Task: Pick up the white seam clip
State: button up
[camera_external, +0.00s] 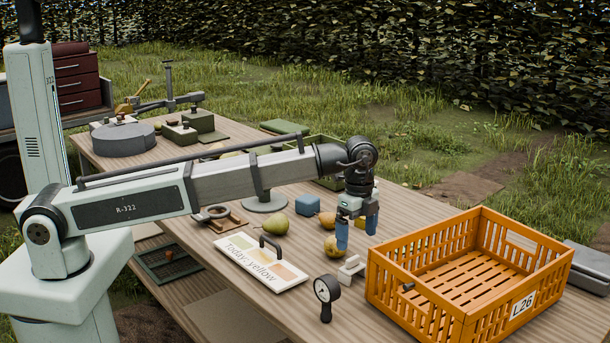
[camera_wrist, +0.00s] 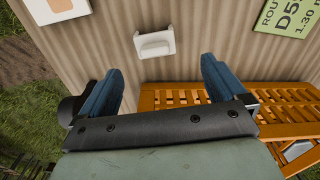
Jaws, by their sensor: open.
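The white seam clip (camera_external: 350,270) is a small pale U-shaped piece lying on the wooden table, between the dial gauge and the orange crate. In the wrist view the white clip (camera_wrist: 154,44) lies in the upper middle, beyond the fingertips and between their lines. My gripper (camera_external: 357,228) points down above the table, with its blue fingers higher than the clip. It also shows in the wrist view (camera_wrist: 161,66), with the fingers wide apart and nothing between them. The clip is apart from both fingers and fully visible there.
An orange slatted crate (camera_external: 372,283) labelled L26 stands right of the clip. A black dial gauge (camera_external: 325,292) stands close on its left. A yellow pear (camera_external: 329,246) lies behind the fingers. A "Today: yellow" board (camera_external: 258,277) with a handle lies further left.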

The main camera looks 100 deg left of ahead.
aim_at(353, 257)
jog(key=shift+f, duration=1.8)
jog(key=shift+s+d+f, duration=0.1)
jog(key=shift+s+f, duration=0.1)
jog(key=shift+f, duration=1.1)
jog(key=shift+s+d+f, duration=0.1)
jog(key=shift+s+f, duration=0.05)
jog(key=shift+f, duration=1.15)
jog(key=shift+c, duration=0.3)
jog(key=c, duration=1.1)
